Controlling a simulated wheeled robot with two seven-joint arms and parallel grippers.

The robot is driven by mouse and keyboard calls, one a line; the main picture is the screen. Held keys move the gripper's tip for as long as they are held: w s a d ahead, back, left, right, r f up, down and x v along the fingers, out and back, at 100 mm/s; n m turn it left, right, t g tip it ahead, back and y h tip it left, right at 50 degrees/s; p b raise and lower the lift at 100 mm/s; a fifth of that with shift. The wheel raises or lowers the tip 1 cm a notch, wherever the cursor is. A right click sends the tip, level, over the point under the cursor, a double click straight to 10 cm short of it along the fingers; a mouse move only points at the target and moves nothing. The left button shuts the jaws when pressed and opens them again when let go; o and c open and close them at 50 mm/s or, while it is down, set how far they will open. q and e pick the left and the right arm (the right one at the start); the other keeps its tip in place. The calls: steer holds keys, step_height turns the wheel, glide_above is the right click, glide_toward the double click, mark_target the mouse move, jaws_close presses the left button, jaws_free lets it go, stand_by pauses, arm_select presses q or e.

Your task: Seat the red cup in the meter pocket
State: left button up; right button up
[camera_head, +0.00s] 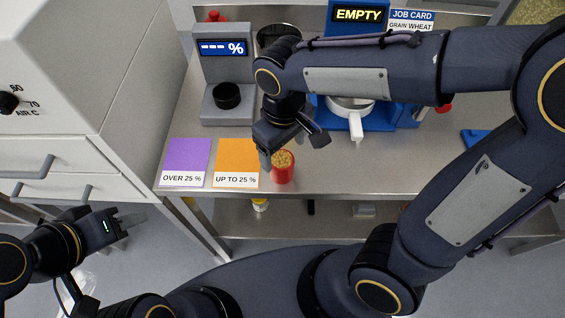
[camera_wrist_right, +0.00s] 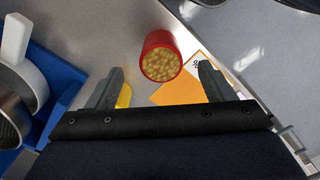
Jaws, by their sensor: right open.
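The red cup (camera_head: 283,172) stands upright near the front edge of the steel bench, filled with grain. In the right wrist view the red cup (camera_wrist_right: 160,57) lies ahead of and between the fingertips, apart from them. My right gripper (camera_head: 292,148) is open and empty, just above and behind the cup. The meter (camera_head: 222,88) stands at the back left with a display reading "--- %". Its round black pocket (camera_head: 227,95) is in the base and looks empty. My left gripper (camera_head: 122,226) is off the bench at the lower left; its jaw state is unclear.
A purple card (camera_head: 187,158) "OVER 25 %" and an orange card (camera_head: 237,156) "UP TO 25 %" lie left of the cup. A blue device (camera_head: 357,18) reading "EMPTY" stands behind my right arm, with a white-handled pan (camera_head: 356,125). A white cabinet (camera_head: 120,130) is at left.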

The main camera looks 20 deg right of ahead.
mark_target(281, 159)
steer(key=f, duration=0.5)
steer(key=shift+w+a+f, duration=0.1)
steer(key=shift+w+f, duration=0.15)
steer(key=shift+f, duration=0.1)
steer(key=c, duration=1.1)
steer(key=shift+a+r, duration=0.1)
